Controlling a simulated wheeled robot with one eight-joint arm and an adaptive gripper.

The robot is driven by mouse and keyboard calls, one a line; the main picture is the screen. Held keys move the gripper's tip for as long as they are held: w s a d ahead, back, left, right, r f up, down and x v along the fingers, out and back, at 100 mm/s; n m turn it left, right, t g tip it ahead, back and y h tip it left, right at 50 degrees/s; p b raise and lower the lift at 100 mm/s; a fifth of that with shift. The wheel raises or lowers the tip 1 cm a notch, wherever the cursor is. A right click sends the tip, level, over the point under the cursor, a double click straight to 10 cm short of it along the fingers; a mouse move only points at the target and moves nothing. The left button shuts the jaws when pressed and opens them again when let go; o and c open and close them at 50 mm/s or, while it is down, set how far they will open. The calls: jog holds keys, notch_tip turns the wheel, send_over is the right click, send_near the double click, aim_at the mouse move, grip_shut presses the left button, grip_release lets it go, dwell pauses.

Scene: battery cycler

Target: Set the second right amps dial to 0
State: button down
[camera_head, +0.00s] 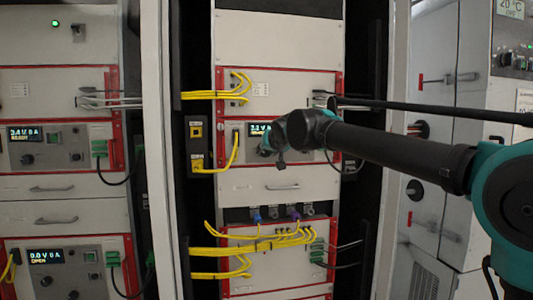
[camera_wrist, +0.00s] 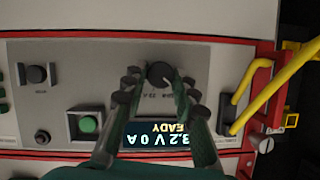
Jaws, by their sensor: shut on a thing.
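The amps dial (camera_wrist: 160,73) is a round black knob with a light pointer mark, on the grey panel at the top middle of the upside-down wrist view. My gripper (camera_wrist: 160,80) has one finger on each side of the dial and is shut on it. The unit's display (camera_wrist: 158,136) reads 3.2 V, 0 A and READY, partly covered by the fingers. In the head view this display (camera_head: 259,128) shows in the middle rack's red-framed unit.
Another black knob (camera_wrist: 37,74) and a green button (camera_wrist: 88,124) sit on the same panel. Yellow cables (camera_wrist: 270,85) run beside a black connector at the right. In the head view, more yellow cables (camera_head: 225,245) hang below the drawer (camera_head: 268,186).

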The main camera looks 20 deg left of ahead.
jog(key=shift+a+n+h, duration=0.1)
jog(key=shift+n+h, duration=0.4)
jog(key=shift+n, duration=0.1)
jog(key=c, duration=1.2)
grip_release()
jog(key=shift+s, duration=0.15)
jog(key=v, duration=1.2)
jog(key=shift+f, duration=0.2)
